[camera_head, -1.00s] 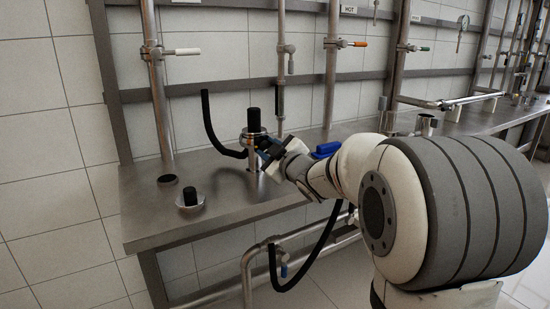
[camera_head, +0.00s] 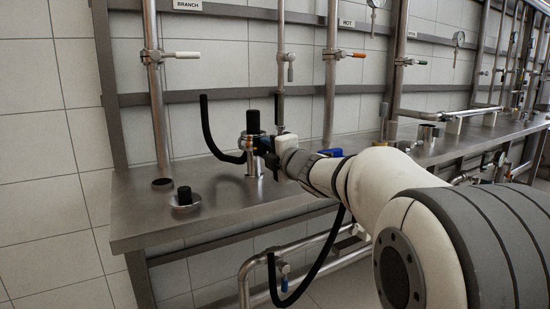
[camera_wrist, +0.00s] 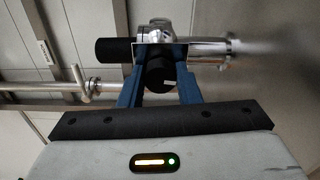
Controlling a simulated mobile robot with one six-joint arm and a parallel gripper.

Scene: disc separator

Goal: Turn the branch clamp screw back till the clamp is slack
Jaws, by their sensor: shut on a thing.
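An upright steel fitting (camera_head: 252,166) with a black cylindrical top (camera_head: 253,117) stands on the steel bench. A metal clamp ring (camera_head: 253,135) sits around it below the black top. My gripper (camera_head: 265,145) reaches in from the right at clamp height. In the wrist view the fitting lies sideways, with its black top (camera_wrist: 113,47) to the left and its bright steel body (camera_wrist: 205,50) to the right. The blue fingers of my gripper (camera_wrist: 159,75) are shut on the black clamp screw knob (camera_wrist: 158,80). The clamp's far side and the screw thread are hidden.
A black hose (camera_head: 213,130) curves up to the left of the fitting. A low black-knobbed disc (camera_head: 185,203) and a hole (camera_head: 162,183) are on the bench (camera_head: 140,215). Wall pipes with valves stand behind, one under a BRANCH label (camera_head: 187,4). The bench's front left is mostly clear.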

